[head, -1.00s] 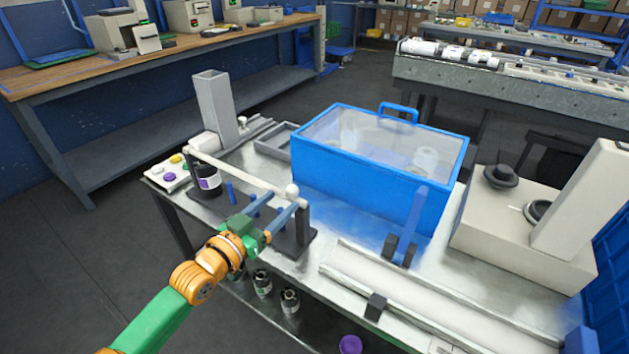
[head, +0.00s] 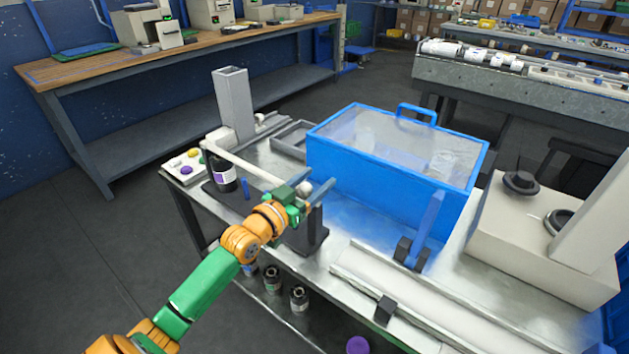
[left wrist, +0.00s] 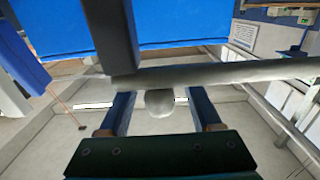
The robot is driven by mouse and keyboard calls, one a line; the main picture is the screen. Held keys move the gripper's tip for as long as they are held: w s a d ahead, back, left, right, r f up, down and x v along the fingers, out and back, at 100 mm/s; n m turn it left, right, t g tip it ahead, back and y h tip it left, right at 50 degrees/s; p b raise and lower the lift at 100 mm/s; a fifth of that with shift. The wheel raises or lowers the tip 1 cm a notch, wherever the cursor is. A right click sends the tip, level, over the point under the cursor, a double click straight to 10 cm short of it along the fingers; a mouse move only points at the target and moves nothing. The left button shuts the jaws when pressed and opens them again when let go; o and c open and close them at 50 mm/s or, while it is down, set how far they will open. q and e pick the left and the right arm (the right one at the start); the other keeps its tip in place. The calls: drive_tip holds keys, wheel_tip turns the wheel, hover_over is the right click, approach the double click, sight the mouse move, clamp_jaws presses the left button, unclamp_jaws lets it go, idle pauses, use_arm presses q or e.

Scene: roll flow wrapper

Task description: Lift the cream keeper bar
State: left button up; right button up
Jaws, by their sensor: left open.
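The cream keeper bar (head: 245,168) runs across the top of the stand at the left of the bench, with a round knob (head: 304,188) at its near end. My left gripper (head: 313,181) is at that end, its jaws open on either side of the knob. In the left wrist view the bar (left wrist: 235,72) crosses beyond the gripper (left wrist: 160,100), and the knob (left wrist: 160,103) hangs between the two separated fingers. I cannot tell whether either finger touches it. A dark post (left wrist: 110,35) stands by the bar. My right gripper is not in view.
A blue box with a clear lid (head: 385,165) stands right behind the bar. A blue upright lever (head: 430,225) and a cream machine (head: 535,235) stand to the right.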

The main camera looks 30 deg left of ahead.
use_arm(q)
clamp_jaws()
idle(1.4)
